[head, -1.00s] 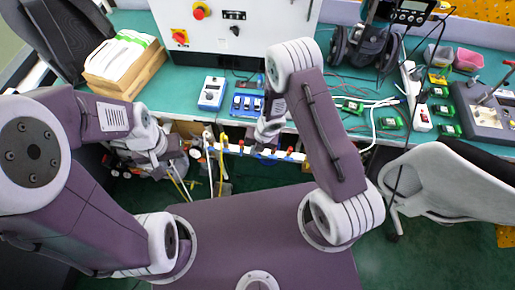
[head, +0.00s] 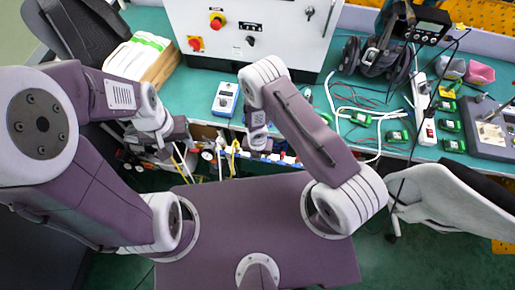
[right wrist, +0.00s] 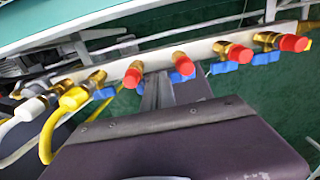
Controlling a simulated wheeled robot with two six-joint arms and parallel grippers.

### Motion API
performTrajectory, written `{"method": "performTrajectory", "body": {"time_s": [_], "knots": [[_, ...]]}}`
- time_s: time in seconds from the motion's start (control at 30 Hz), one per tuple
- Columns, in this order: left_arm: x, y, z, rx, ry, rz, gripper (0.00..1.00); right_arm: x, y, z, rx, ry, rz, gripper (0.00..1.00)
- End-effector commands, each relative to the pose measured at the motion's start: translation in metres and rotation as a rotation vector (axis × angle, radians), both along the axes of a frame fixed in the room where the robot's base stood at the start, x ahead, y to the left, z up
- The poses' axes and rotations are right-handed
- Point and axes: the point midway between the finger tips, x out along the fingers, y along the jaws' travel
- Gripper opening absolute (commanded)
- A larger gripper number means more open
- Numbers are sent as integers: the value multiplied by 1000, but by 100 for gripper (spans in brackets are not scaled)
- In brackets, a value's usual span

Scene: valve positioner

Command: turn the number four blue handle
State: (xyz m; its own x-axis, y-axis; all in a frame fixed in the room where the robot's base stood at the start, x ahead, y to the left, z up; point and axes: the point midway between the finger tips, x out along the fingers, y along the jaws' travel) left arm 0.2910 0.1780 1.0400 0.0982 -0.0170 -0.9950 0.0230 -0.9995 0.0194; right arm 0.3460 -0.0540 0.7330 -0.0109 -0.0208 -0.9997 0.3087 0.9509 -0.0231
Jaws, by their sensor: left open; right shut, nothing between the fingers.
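The valve bar (right wrist: 205,47) runs across the right wrist view, with several brass valves, red caps and blue handles. One blue handle (right wrist: 183,76) is close to my right gripper (right wrist: 157,84), whose fingers are shut and empty; contact cannot be told. Another blue handle (right wrist: 222,67) is farther right. No numbers are readable, so I cannot tell which is number four. In the head view the bar (head: 279,158) is partly behind my right arm, and my right gripper (head: 258,138) is over it. My left gripper (head: 172,139) is open, left of the bar.
A yellow hose (right wrist: 48,135) and white hoses hang from the bar's left end. The green bench (head: 205,82) behind carries a white cabinet (head: 275,42), a blue-and-white box (head: 225,98) and cables. A grey chair (head: 432,185) stands at the right.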

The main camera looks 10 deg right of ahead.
Motion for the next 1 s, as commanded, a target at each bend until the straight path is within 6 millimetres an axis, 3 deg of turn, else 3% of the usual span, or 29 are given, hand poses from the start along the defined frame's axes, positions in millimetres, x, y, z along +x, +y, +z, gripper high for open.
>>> {"method": "performTrajectory", "body": {"time_s": [0.73, 1.0], "knots": [[0, 0, -2, 0, 0, 0, 45, 0, 0, -2, 2, -1, 0, 0], [0, 0, 12, 0, -1, 0, 45, 0, 0, 13, 2, -1, 0, 0]]}}
